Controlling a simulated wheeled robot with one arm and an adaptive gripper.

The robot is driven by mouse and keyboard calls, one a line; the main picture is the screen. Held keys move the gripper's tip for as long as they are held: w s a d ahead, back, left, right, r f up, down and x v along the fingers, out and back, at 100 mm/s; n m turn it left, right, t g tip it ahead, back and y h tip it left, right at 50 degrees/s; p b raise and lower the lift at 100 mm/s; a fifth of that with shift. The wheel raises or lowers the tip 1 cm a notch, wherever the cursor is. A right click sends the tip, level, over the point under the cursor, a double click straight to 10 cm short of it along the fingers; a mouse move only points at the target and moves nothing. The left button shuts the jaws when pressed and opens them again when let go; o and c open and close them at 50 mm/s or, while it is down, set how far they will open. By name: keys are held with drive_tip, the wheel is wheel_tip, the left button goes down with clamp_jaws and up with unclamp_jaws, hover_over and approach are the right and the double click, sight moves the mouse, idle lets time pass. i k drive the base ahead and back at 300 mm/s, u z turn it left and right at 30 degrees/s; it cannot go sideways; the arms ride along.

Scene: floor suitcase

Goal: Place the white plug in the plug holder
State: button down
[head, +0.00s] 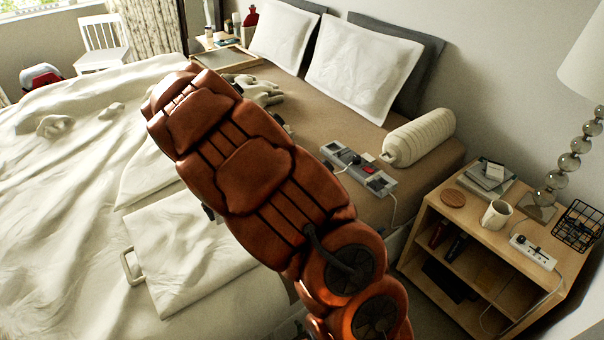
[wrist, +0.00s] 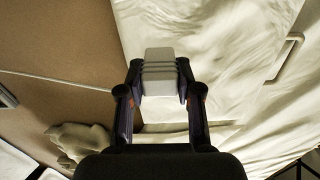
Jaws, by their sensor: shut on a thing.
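In the wrist view, my gripper (wrist: 159,88) is shut on the white plug (wrist: 158,60), a pale block with ridges across its middle. The plug is held between the two fingertips over the bed. In the head view my arm hides the gripper and the plug. A grey box with dark parts and a red patch (head: 358,171) lies on the brown blanket, right of my arm. A white strip with dark parts (head: 533,252) lies on the bedside table. I cannot tell which of these is the plug holder.
A white panel with a handle (head: 131,266) lies on the bed left of my arm; its handle also shows in the wrist view (wrist: 290,57). A white bolster (head: 420,138) lies beside the grey box. A pale plush thing (head: 260,90) lies behind my arm. A mug (head: 496,214) stands on the bedside table.

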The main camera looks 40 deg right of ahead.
sight(333, 150)
drive_tip(key=k, duration=0.5)
drive_tip(key=z, duration=1.9)
drive_tip(key=i, duration=1.2)
drive_tip(key=u, duration=2.45)
